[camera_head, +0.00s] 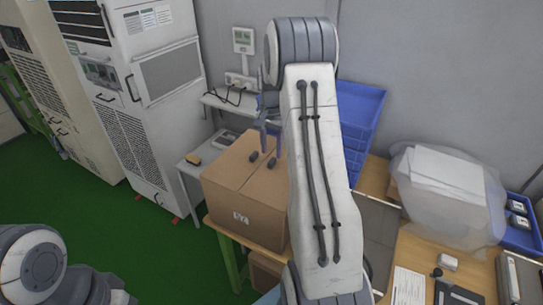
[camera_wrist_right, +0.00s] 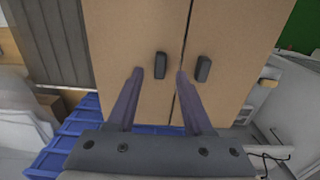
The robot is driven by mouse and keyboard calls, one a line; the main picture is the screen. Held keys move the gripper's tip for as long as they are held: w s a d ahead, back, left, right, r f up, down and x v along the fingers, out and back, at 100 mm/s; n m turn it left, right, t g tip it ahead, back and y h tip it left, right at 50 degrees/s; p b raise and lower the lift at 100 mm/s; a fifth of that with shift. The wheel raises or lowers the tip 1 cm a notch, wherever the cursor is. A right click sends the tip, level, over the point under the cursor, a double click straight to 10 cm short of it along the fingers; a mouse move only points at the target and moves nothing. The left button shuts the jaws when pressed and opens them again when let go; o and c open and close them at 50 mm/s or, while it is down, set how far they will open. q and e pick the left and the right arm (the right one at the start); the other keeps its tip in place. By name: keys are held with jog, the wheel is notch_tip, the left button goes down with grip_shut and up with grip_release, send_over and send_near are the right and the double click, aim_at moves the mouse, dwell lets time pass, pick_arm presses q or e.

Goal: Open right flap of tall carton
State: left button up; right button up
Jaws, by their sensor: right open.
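The tall carton (camera_head: 235,203) is a brown cardboard box on the wooden table, its top flaps shut along a middle seam. Each flap has a small dark handle: the left one (camera_head: 254,156) and the right one (camera_head: 272,162). My right gripper (camera_head: 270,147) is open over the carton top, pointing down. The right wrist view looks from the opposite side. There its fingers (camera_wrist_right: 159,71) lie on either side of the right flap's handle (camera_wrist_right: 160,65), with the other handle (camera_wrist_right: 203,68) outside them. Contact cannot be told. My right arm hides the carton's right side. My left gripper is out of view.
Blue crates (camera_head: 362,107) stand behind my right arm. A small grey table (camera_head: 193,165) is left of the carton.

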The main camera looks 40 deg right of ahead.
aim_at(271, 161)
jog(key=shift+f+p, duration=0.45)
jog(key=shift+f, duration=1.8)
grip_shut()
